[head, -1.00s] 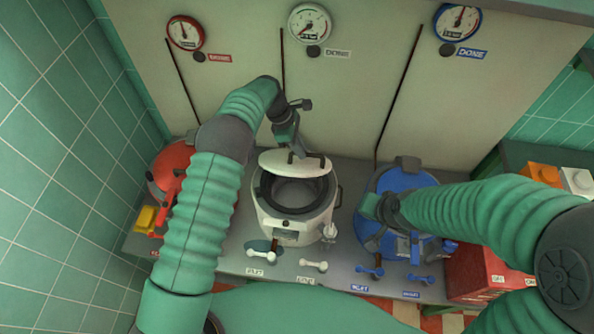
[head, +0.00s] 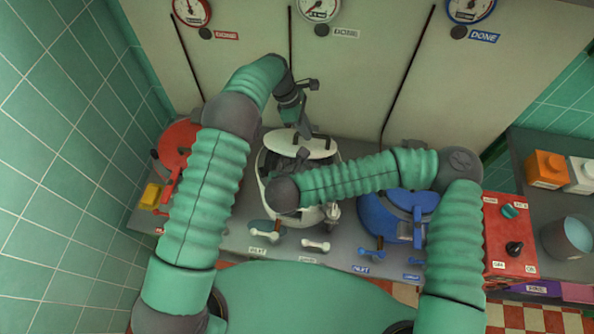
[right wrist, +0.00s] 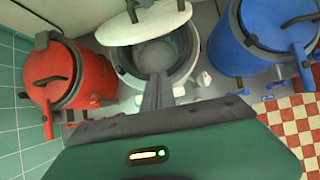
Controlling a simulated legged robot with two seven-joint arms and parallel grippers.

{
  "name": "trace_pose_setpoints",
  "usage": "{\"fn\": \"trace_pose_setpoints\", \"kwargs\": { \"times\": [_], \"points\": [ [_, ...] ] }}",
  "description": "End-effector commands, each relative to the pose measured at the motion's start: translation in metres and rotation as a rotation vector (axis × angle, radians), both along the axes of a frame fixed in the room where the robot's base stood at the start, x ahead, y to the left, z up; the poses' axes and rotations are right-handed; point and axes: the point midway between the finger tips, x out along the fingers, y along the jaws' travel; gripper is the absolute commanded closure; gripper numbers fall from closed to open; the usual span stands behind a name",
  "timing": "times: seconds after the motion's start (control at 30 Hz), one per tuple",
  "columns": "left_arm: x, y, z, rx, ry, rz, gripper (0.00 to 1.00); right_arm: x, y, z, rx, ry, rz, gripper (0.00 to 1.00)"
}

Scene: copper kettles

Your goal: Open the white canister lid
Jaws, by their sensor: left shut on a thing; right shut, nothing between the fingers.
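The white canister (head: 265,170) stands in the middle of the grey counter, partly hidden by my right arm. Its white lid (head: 318,147) is raised and tilted up above the opening. My left gripper (head: 302,130) is shut on the lid's handle at the top. My right gripper (right wrist: 158,88) is shut and empty, with its fingers over the open mouth. The right wrist view also shows the lid (right wrist: 148,28) just beyond the fingers, and the canister's dark rim (right wrist: 186,62). Whether the fingers touch the rim is unclear.
A red canister (head: 178,142) stands to the left and a blue canister (head: 385,215) to the right. White levers (head: 316,246) sit on the counter front. At the right are a red control box (head: 510,235), an orange block (head: 546,168) and a grey cup (head: 567,238).

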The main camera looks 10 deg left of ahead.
Motion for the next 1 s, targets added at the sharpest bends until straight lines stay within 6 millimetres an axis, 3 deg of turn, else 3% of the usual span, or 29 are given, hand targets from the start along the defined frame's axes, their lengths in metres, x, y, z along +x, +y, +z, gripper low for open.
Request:
{"fn": "trace_pose_setpoints", "kwargs": {
  "times": [0.4, 0.63, 1.0],
  "points": [
    [0.002, 0.000, -0.001, -0.001, -0.007, 0.003, 1.00, 0.050, 0.000, -0.071, -0.003, -0.003, 0.002, 1.00],
    [0.002, 0.000, -0.002, -0.001, -0.007, 0.003, 1.00, 0.069, 0.000, -0.043, -0.001, -0.003, 0.004, 1.00],
    [0.002, 0.000, -0.001, -0.001, -0.008, 0.004, 1.00, 0.071, 0.000, -0.039, -0.003, -0.003, 0.005, 1.00]
  ]
}}
